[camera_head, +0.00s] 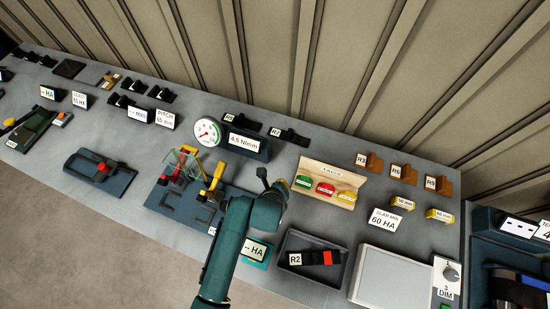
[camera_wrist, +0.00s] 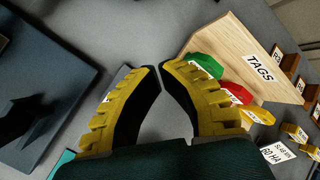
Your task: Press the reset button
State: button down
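No button labelled reset can be made out. A small green button (camera_head: 445,306) shows at the bottom edge of the head view, below a dial panel (camera_head: 447,277). A red knob (camera_head: 103,167) sits on a dark blue fixture at the left; I cannot tell if either is the reset button. My gripper (camera_head: 274,181) is above the bench, left of the wooden tag rack (camera_head: 322,172). In the wrist view its yellow ribbed fingers (camera_wrist: 161,70) bend together with their tips almost meeting. Nothing is between them.
The tag rack holds green, red and yellow tags. A dark tray marked R2 (camera_head: 312,257) and a pale plate (camera_head: 381,278) lie to the right. A gauge (camera_head: 207,132) and a clamp fixture (camera_head: 181,208) stand to the left. A teal HA display (camera_head: 257,251) is beside my arm.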

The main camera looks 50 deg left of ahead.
jog(key=shift+f, duration=0.1)
notch_tip(320, 180, down, 8)
jog(key=b, duration=0.7)
jog(key=shift+f+b, duration=0.1)
jog(key=shift+b, duration=0.25)
jog(key=shift+f, duration=0.15)
dwell(0.6)
jog(key=shift+f, duration=0.45)
jog(key=shift+f+b, duration=0.3)
jog(key=shift+f, duration=0.15)
dwell(0.6)
jog(key=shift+r, duration=0.1)
jog(key=shift+r+p, duration=0.75)
jog(key=shift+p, duration=0.2)
